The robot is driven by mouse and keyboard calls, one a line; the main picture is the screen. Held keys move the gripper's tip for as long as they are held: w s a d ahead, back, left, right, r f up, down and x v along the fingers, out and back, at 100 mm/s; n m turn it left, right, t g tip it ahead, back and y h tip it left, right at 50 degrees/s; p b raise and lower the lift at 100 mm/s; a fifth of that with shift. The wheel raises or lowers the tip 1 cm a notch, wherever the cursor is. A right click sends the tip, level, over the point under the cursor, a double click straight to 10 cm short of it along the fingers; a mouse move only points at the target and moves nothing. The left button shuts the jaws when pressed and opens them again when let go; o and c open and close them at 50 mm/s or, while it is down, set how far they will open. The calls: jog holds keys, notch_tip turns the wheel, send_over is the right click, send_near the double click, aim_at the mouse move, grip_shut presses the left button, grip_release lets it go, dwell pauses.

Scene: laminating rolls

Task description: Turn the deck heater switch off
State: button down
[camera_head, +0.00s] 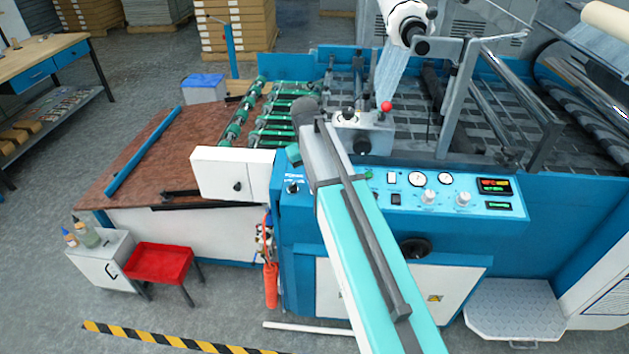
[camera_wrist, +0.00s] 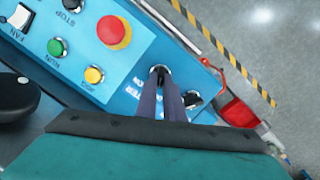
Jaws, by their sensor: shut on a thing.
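The control panel (camera_head: 450,197) is a blue sloped face on the machine's front. In the wrist view, my gripper (camera_wrist: 160,78) reaches down to it with two dark fingers, close together around a small black switch knob (camera_wrist: 159,70) near the panel's edge. Partly hidden white lettering beside the fingers seems to end in "TER", with "ON" near it. The knob's exact setting is hidden by the fingers. A second black knob (camera_wrist: 193,98) sits just right of the fingers. In the head view my arm covers the fingertips and part of the panel; one black knob (camera_head: 292,188) shows left of it.
In the wrist view a red emergency button (camera_wrist: 114,32), a green button (camera_wrist: 57,47) and a yellow button (camera_wrist: 93,75) are close by. Gauges (camera_head: 417,179) and displays (camera_head: 494,186) lie right of my arm. A white box (camera_head: 220,174) stands left of the panel.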

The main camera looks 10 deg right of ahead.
jog(key=shift+s+f, duration=0.1)
jog(key=shift+f, duration=0.05)
jog(key=c, duration=1.9)
grip_release()
jog(key=shift+a, duration=0.1)
jog(key=shift+o, duration=0.2)
notch_tip(320, 180, up, 14)
jog(key=a+p, duration=0.1)
jog(key=p, duration=0.6)
jog(key=shift+a, duration=0.25)
jog(key=shift+s+f, duration=0.15)
jog(key=shift+f, duration=0.1)
